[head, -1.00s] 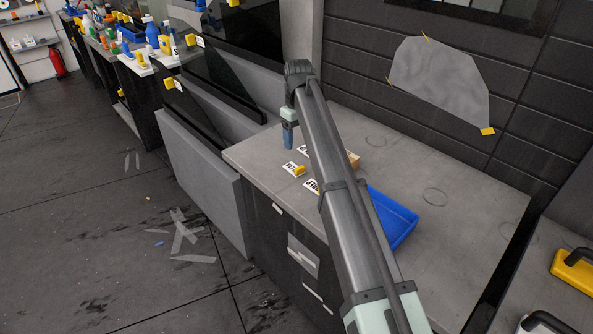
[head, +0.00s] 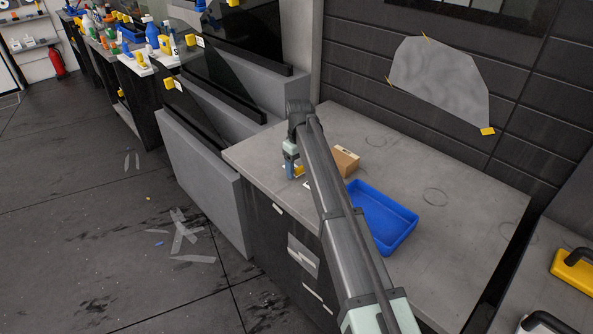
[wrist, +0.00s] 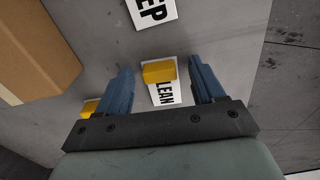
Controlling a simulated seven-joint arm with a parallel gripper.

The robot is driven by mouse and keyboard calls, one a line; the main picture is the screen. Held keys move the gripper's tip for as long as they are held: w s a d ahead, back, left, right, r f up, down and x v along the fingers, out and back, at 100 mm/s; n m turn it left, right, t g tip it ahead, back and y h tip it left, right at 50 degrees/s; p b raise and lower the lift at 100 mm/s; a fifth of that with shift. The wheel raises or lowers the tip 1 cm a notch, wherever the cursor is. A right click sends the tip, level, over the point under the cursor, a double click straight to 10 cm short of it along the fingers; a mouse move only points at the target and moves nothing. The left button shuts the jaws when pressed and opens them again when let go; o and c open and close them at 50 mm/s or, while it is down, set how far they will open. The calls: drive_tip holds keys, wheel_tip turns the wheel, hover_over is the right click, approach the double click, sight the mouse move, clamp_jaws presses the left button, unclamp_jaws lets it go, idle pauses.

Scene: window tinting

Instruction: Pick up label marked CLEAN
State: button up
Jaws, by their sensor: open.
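A white label with black letters (wrist: 164,95) lies on the grey worktop in the wrist view. I can read "LEAN" on it; the rest of the word is hidden. A yellow block (wrist: 158,71) sits on the label. My gripper (wrist: 161,65) is open, with one blue finger on either side of the label and block and nothing held. In the head view my gripper (head: 290,172) points down near the worktop's left edge, beside the yellow block (head: 299,170). My gripper and arm hide most of the label there.
Another label (wrist: 153,10) reading "EP" lies beyond the fingers. A second yellow block (wrist: 90,107) shows left of the left finger. A cardboard box (head: 345,160) and a blue tray (head: 385,215) stand on the worktop (head: 450,195). Its right side is mostly clear.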

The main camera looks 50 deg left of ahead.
drive_tip(key=shift+c, duration=0.5)
drive_tip(key=c, duration=1)
